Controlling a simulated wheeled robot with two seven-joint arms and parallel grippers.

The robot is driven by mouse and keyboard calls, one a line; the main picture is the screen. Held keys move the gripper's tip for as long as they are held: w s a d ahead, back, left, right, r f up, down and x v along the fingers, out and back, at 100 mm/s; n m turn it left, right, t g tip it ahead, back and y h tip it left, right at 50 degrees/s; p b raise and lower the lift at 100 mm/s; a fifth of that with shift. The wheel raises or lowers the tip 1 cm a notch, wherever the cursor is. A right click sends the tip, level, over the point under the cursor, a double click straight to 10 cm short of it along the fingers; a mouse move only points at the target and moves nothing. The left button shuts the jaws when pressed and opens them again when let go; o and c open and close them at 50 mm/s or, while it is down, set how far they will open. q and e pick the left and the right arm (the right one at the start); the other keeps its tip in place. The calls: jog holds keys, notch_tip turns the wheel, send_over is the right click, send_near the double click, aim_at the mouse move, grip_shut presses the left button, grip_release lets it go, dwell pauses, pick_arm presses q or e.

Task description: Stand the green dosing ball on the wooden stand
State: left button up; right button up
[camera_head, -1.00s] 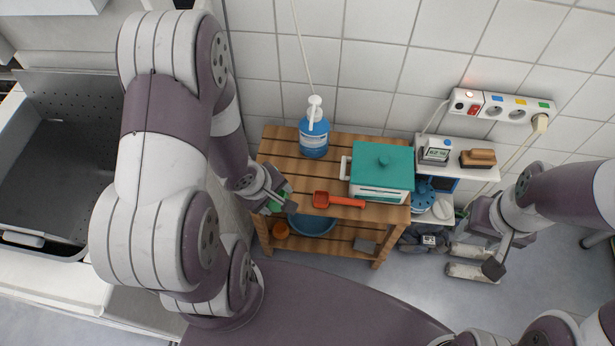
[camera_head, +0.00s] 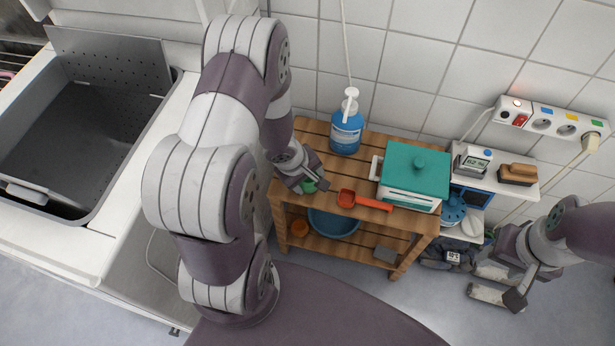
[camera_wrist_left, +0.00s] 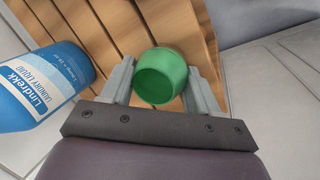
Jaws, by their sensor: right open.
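The green dosing ball (camera_head: 310,186) is a small round cup in my left gripper (camera_head: 318,188), partly hidden by it in the head view. In the left wrist view the ball (camera_wrist_left: 160,77) sits between the two fingers, its open mouth towards the camera. The wooden stand (camera_head: 311,140) is a slatted two-level shelf. The ball is at the front left of its top; I cannot tell whether it touches the slats. My right gripper (camera_head: 501,287) is open and empty at the right, low beside the white shelf.
On the stand's top are a blue laundry liquid bottle (camera_head: 346,133), a red scoop (camera_head: 364,201) and a teal-lidded box (camera_head: 414,178). A blue basin (camera_head: 334,223) is on the lower shelf. A white shelf unit (camera_head: 525,188) with a brush (camera_head: 517,174) adjoins on the right.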

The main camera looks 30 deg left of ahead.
pick_arm(q)
jog(key=o, duration=0.4)
jog(key=shift+r, duration=0.35)
jog(key=s+r+m+y+p, duration=0.3)
jog(key=r+m+p, duration=0.5)
jog(key=r, duration=1.2)
jog(key=s+d+r+m+g, duration=0.1)
jog(key=s+d+r+m, duration=0.1)
jog(key=s+d+r+m+g+h, duration=0.1)
jog(key=s+d+r+m, duration=0.1)
jog(key=s+d+r, duration=0.1)
jog(key=shift+d+m+p, duration=0.25)
jog(key=shift+m+p, duration=0.15)
jog(key=shift+s, duration=0.15)
